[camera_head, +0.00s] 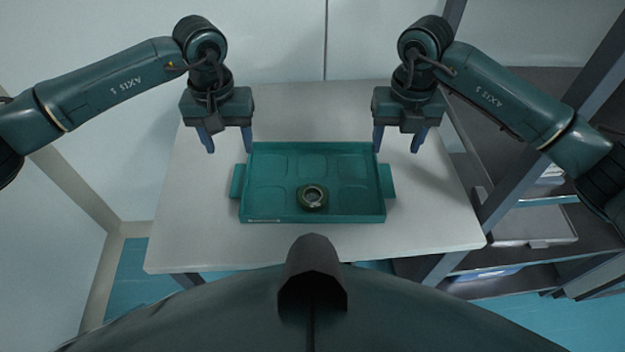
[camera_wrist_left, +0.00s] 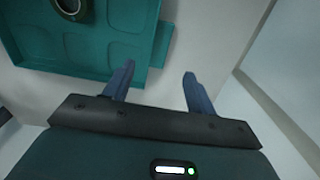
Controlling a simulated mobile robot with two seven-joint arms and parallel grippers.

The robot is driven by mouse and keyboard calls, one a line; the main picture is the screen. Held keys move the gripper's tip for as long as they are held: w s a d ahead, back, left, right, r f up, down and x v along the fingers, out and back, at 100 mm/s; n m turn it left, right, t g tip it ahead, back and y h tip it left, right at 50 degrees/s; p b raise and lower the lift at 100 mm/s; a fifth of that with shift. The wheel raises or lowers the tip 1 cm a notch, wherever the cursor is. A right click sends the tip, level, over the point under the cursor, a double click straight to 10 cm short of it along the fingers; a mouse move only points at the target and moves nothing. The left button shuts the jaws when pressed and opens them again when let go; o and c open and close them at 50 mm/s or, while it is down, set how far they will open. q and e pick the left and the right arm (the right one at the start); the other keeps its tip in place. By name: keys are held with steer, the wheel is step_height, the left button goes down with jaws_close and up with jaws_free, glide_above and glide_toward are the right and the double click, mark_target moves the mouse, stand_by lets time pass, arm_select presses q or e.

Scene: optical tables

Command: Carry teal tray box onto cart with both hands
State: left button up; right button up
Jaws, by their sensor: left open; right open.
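The teal tray box (camera_head: 275,207) lies flat on the white table, with a handle tab on its left side and another on its right. A dark ring-shaped part (camera_head: 312,197) sits in its front middle compartment. My left gripper (camera_head: 229,142) is open and empty above the table, by the tray's back left corner. My right gripper (camera_head: 397,142) is open and empty by the back right corner. In the left wrist view the tray (camera_wrist_left: 100,38) is at the upper left, apart from the open fingers (camera_wrist_left: 158,85). No cart can be made out for certain.
The white table (camera_head: 440,215) has free room on both sides of the tray. A dark shelf rack (camera_head: 520,215) with grey uprights stands at the right, close to the table edge. A pale wall is behind the table.

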mark_target(240, 179)
arm_select(q)
step_height(240, 179, down, 10)
steer(key=shift+r, duration=0.2)
arm_select(e)
step_height(240, 179, down, 10)
steer(key=shift+r, duration=0.2)
arm_select(q)
steer(key=shift+c, duration=0.5)
arm_select(e)
steer(key=shift+c, duration=0.5)
arm_select(q)
steer(key=c, duration=1.1)
arm_select(e)
steer(key=c, duration=1.1)
arm_select(q)
steer(key=shift+r, duration=0.1)
